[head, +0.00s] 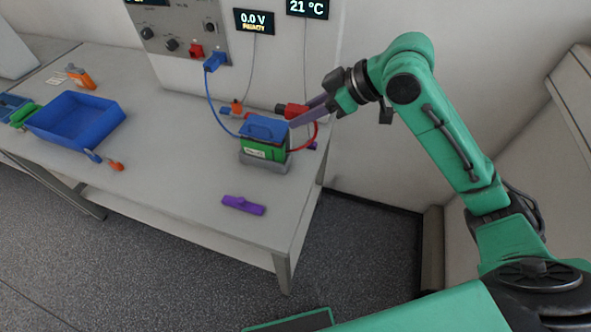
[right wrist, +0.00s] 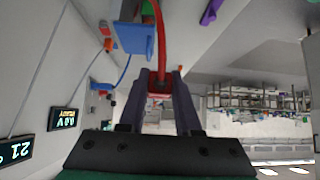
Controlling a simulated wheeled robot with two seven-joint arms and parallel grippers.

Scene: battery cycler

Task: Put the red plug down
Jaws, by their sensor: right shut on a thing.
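The red plug (head: 289,110) is held above the bench, just behind and to the right of the battery. My right gripper (head: 307,110) is shut on it. In the right wrist view the red plug (right wrist: 160,88) sits between the two fingers of the gripper (right wrist: 161,80). A red cable (head: 314,136) loops from the plug down to the battery's right side. The battery (head: 262,151) is green with a blue top and sits on a grey base. Whether the plug touches anything beneath is hard to tell. My left gripper is out of view.
A blue plug (head: 215,61) sits at the panel (head: 180,28), beside a red socket (head: 196,51). Its blue cable runs to the battery. A purple object (head: 243,205) lies near the front edge. A blue tray (head: 77,118) stands left. The middle of the bench (head: 185,165) is free.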

